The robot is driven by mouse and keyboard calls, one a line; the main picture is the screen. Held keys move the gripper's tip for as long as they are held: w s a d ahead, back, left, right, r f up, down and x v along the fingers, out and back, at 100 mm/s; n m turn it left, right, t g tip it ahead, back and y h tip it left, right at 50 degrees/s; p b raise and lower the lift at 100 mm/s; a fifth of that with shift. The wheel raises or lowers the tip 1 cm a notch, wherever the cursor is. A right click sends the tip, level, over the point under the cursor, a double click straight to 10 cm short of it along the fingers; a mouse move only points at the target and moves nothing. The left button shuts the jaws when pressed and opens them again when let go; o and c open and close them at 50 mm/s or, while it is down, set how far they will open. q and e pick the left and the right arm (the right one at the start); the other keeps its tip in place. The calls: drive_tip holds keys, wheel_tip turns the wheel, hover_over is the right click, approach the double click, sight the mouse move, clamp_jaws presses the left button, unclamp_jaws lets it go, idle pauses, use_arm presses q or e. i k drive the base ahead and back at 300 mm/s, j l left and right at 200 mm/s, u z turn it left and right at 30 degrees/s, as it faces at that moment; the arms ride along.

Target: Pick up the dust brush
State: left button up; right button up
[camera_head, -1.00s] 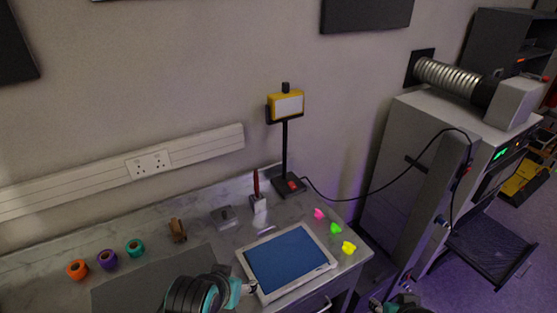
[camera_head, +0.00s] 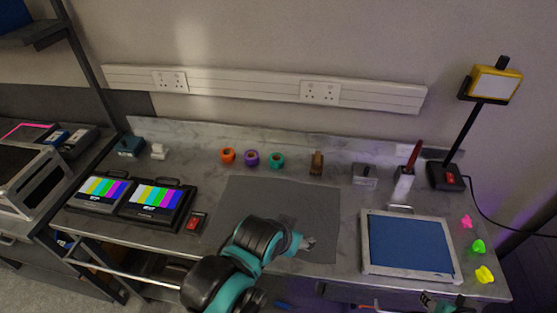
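A thin red handle rises from a small white block or holder at the back right of the bench; this looks like the dust brush (camera_head: 414,155), and its lower end is hidden in the white part (camera_head: 403,184). My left gripper (camera_head: 308,243) is over the front right part of the dark grey mat, well to the left of the brush and nearer the front; its fingers are too small to judge. My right gripper (camera_head: 428,300) only just shows at the bottom edge, in front of the blue-topped tray, and its fingers are unclear.
A white-framed blue tray (camera_head: 366,245) lies in front of the brush. A yellow lamp (camera_head: 492,83) on a black stand is right of it, a grey metal block (camera_head: 364,177) left. Colour-bar monitors (camera_head: 155,198) stand at the left. The grey mat (camera_head: 280,200) is mostly clear.

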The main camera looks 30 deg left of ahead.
sight(316, 166)
drive_tip(key=u, duration=0.7)
